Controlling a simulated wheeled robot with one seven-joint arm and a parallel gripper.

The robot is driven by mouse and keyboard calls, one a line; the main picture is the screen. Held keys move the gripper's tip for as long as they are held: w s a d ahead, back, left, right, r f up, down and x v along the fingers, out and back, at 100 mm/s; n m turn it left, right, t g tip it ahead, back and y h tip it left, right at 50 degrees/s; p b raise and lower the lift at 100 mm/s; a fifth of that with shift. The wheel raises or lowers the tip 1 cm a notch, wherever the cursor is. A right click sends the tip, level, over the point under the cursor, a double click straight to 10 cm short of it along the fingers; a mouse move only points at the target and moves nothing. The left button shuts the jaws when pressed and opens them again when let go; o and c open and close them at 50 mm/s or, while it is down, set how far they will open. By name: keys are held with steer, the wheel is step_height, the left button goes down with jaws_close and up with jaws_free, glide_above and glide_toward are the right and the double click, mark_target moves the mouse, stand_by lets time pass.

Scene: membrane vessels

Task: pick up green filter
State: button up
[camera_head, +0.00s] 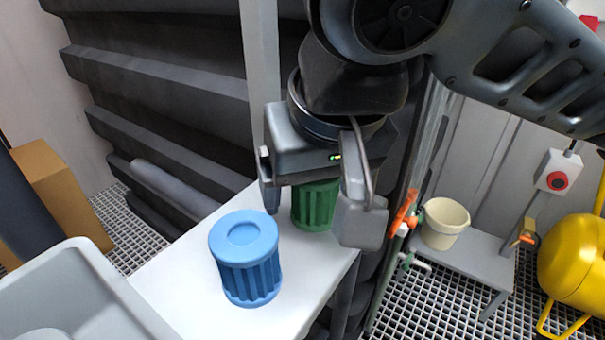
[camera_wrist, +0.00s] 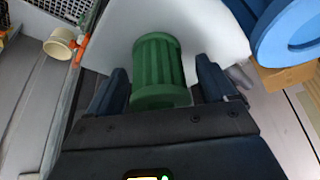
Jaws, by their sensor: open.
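The green filter (camera_head: 315,206) is a ribbed cylinder standing on the white table (camera_head: 190,300), partly hidden behind my gripper in the head view. My gripper (camera_head: 313,212) is open, with one finger to the left of the filter and one to the right. In the wrist view, the green filter (camera_wrist: 158,70) lies between the two spread fingers of my gripper (camera_wrist: 160,90). Gaps show between the filter and the fingers there. The filter's lower end in that picture sits close to the gripper body.
A blue ribbed filter (camera_head: 246,262) stands just left of the green one, and it also shows in the wrist view (camera_wrist: 290,35). A grey bin (camera_head: 100,285) is at the lower left. A cream bucket (camera_head: 443,222) and a yellow tank (camera_head: 575,260) are at the right.

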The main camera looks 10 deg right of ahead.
steer(key=shift+c, duration=0.5)
steer(key=c, duration=1)
steer(key=shift+o, duration=0.2)
steer(key=shift+r, duration=0.1)
